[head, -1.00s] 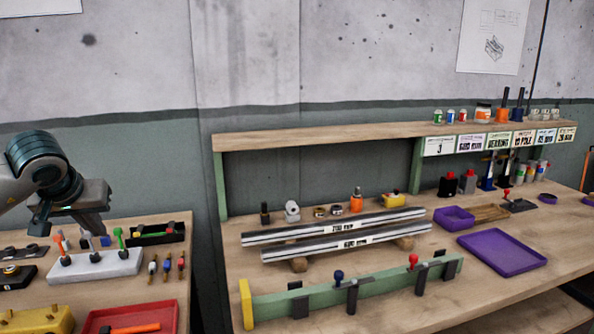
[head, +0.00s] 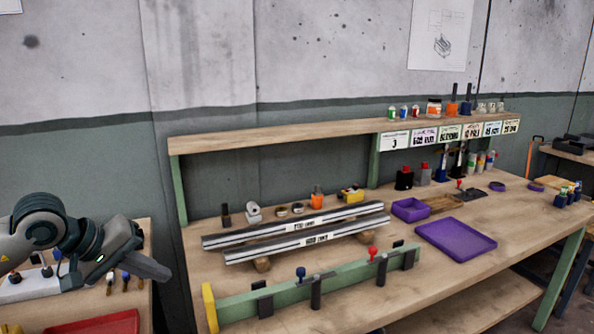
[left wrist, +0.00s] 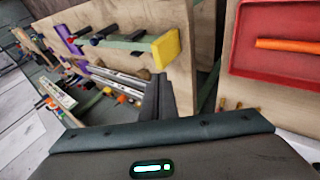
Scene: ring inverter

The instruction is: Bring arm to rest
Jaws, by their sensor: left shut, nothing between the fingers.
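My left gripper (head: 158,268) is shut and empty. In the head view it hangs in the air at the lower left, over the right part of the left bench, pointing right toward the gap between the benches. Its closed fingers (left wrist: 160,97) also show in the left wrist view, with nothing between them. My left arm comes in from the left edge of the head view. My right gripper does not show in either view.
The main workbench (head: 395,300) carries two metal rails (head: 300,240), a green fixture bar with a yellow end (head: 210,308) near my left gripper, and a purple tray (head: 456,240). A red tray (head: 105,322) lies on the left bench. A shelf (head: 280,137) runs above.

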